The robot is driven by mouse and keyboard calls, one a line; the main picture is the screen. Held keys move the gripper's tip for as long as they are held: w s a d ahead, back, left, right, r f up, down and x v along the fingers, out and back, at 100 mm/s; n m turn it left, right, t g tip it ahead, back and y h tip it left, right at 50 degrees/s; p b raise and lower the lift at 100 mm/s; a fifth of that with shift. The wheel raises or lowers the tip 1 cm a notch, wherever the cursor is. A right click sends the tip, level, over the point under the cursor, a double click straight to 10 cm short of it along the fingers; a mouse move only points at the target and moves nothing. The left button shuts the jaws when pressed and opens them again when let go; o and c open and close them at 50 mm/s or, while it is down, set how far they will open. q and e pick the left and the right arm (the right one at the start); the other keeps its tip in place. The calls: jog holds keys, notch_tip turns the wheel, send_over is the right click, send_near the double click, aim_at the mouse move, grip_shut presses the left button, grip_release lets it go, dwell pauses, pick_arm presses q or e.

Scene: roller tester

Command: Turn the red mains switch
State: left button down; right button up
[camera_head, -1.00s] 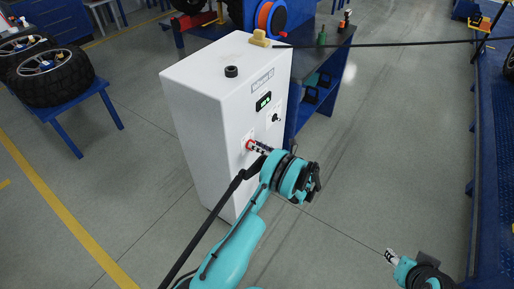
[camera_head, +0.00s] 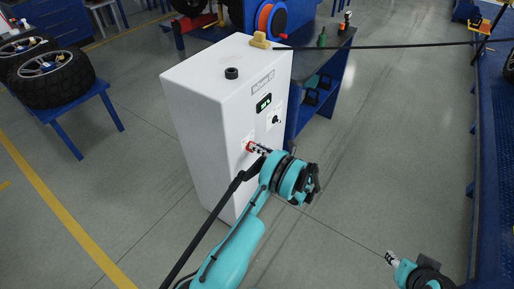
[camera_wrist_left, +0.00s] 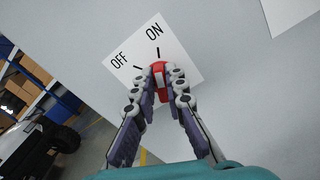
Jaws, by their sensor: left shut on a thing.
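The red mains switch (camera_wrist_left: 159,72) sits on a white label plate (camera_wrist_left: 184,47) marked OFF and ON, on the front of the white cabinet (camera_head: 205,125). In the left wrist view the switch's pale pointer line lies near the ON mark. My left gripper (camera_wrist_left: 160,88) is shut on the switch, with a finger on each side of its handle. In the head view my left gripper (camera_head: 258,148) reaches the cabinet front, and the switch shows as a small red patch (camera_head: 250,146). My right gripper (camera_head: 391,257) is at the lower right, away from the cabinet; its finger opening is too small to judge.
A green-lit display (camera_head: 264,103) and a black knob (camera_head: 276,119) are on the cabinet front above the switch. A black cap (camera_head: 231,73) and a yellow block (camera_head: 260,40) are on its top. A blue workbench (camera_head: 325,85) stands behind.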

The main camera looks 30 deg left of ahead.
pick_arm(q)
jog(key=n, duration=0.7)
jog(key=s+n, duration=0.1)
jog(key=n, duration=0.2)
jog(key=shift+n, duration=0.3)
dwell(0.4)
jog(key=c, duration=1.6)
grip_release()
jog(key=shift+o, duration=0.2)
jog(key=shift+d, duration=0.1)
jog(key=s+d, duration=0.1)
jog(key=d, duration=1)
jog(key=shift+d, duration=0.4)
